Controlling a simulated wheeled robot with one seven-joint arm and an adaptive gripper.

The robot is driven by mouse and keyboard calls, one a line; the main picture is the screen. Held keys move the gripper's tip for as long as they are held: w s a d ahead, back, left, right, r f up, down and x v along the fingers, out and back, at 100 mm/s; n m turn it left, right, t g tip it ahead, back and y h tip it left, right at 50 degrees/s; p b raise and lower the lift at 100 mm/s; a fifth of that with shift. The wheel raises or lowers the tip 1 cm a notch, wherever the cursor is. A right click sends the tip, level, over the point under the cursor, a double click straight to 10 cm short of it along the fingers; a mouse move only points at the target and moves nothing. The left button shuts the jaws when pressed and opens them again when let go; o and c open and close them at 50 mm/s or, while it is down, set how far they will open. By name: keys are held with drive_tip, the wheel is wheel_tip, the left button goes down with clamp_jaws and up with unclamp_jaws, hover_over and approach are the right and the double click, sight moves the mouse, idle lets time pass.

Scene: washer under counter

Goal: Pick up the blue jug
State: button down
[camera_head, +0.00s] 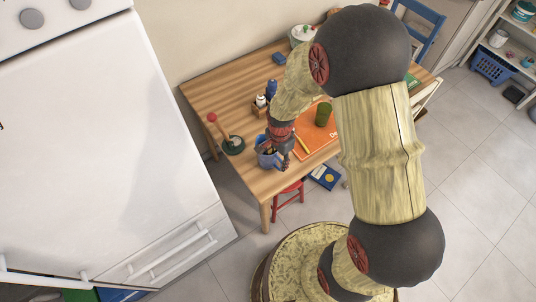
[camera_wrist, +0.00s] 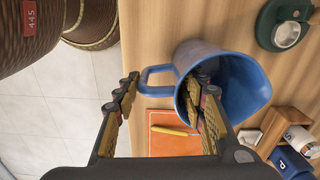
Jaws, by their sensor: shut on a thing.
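The blue jug (camera_head: 264,158) is at the front edge of the wooden table in the head view, partly hidden by my gripper (camera_head: 284,155). In the wrist view the blue jug (camera_wrist: 193,55) shows its open mouth, with its handle toward the left. My gripper (camera_wrist: 167,85) straddles the handle side of the jug. One finger is outside by the handle and the other reaches in at the mouth. The gripper is shut on the jug. I cannot tell whether the jug's base touches the table.
A green-based stand with a red knob (camera_head: 212,117) is to the left. A wooden caddy (camera_head: 260,108) holds bottles behind. A red stool (camera_head: 288,192) stands below.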

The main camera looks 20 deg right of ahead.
drive_tip(key=shift+s, duration=0.1)
idle(0.3)
drive_tip(key=shift+r+p, duration=0.35)
drive_tip(key=shift+r, duration=0.45)
drive_tip(key=s+d+r+p, duration=0.3)
drive_tip(key=s+d+r, duration=0.6)
drive_tip(key=r, duration=0.2)
drive_tip(key=shift+s+d+r+p, duration=0.2)
drive_tip(key=shift+s+d+p, duration=0.1)
drive_tip(key=shift+s+p, duration=0.1)
idle(0.8)
